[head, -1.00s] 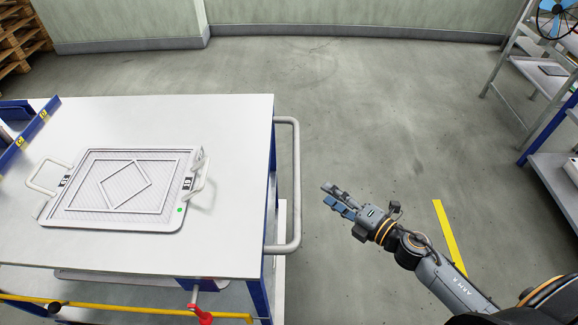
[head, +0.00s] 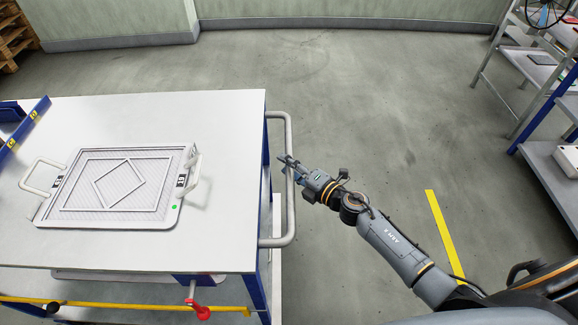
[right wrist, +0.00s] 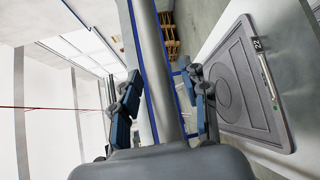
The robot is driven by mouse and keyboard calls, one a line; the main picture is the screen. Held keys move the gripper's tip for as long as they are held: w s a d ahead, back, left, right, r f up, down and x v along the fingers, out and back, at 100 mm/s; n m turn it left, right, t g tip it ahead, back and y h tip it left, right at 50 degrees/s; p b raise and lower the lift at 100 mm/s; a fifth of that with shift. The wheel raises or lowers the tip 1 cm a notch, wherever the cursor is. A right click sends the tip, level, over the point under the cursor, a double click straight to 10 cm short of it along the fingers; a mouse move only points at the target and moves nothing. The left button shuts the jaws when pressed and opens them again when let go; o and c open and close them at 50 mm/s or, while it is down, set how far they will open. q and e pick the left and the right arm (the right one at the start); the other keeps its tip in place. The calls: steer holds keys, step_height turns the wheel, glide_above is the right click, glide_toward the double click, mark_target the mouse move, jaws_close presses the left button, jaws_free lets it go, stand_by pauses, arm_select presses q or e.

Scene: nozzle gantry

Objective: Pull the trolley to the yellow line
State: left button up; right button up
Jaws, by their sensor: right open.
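The trolley (head: 225,122) has a white top and blue legs and stands at the left in the head view. Its grey bar handle (head: 290,222) sticks out on its right side. My right gripper (head: 287,163) is open at the upper part of this handle. In the right wrist view the handle bar (right wrist: 158,65) runs between the open fingers (right wrist: 164,105), with gaps visible on both sides. The yellow line (head: 441,228) is on the floor to the right of the trolley, partly behind my right arm. My left gripper is not in view.
A grey tray (head: 75,218) with two handles and a diamond pattern lies on the trolley top. A red knob (head: 203,313) and a yellow bar (head: 110,305) are at the front. A shelf rack (head: 548,160) stands at the right. The floor between is clear.

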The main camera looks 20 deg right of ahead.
steer(key=shift+c, duration=0.5)
jaws_close()
steer(key=shift+d, duration=0.1)
